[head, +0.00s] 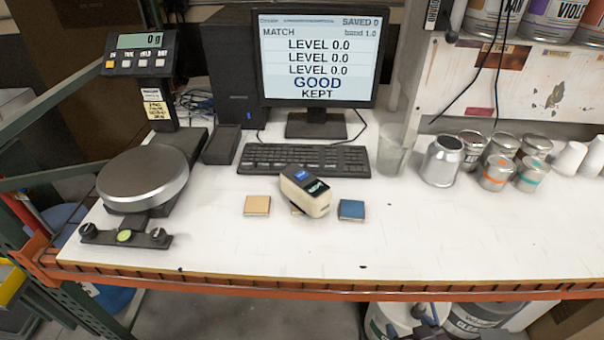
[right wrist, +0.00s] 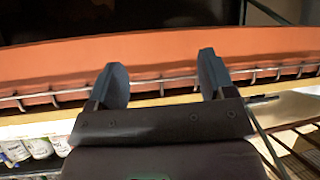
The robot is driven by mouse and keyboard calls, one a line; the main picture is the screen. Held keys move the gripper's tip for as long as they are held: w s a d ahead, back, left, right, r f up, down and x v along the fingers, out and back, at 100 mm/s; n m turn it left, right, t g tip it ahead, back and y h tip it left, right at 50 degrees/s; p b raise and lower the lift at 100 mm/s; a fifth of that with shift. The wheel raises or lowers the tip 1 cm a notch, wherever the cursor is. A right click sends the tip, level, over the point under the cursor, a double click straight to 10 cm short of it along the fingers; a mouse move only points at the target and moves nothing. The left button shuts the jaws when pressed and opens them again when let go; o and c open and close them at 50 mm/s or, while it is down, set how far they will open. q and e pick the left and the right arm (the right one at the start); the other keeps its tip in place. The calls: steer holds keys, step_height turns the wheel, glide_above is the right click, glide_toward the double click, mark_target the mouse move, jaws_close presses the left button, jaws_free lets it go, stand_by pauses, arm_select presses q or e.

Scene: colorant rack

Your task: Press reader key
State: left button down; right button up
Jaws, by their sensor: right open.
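The reader (head: 306,191) is a small beige block with a dark top, a small blue display and a green mark. It sits at the front middle of the white table, over a tile that is mostly hidden beneath it. I cannot make out its key clearly. My right gripper (right wrist: 163,78) is open and empty in the right wrist view, facing the orange table edge. In the head view it shows only as small dark tips (head: 410,318) at the bottom, below the table front and well apart from the reader. My left gripper is not in view.
A tan tile (head: 257,205) and a blue tile (head: 351,209) flank the reader. Behind are a keyboard (head: 303,160) and a monitor (head: 318,60) reading GOOD, KEPT, SAVED 0. A scale (head: 143,178) stands left; a glass (head: 394,153) and several cans stand right. The front right is clear.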

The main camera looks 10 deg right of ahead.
jaws_close()
steer(key=shift+w, duration=0.1)
stand_by(1.3)
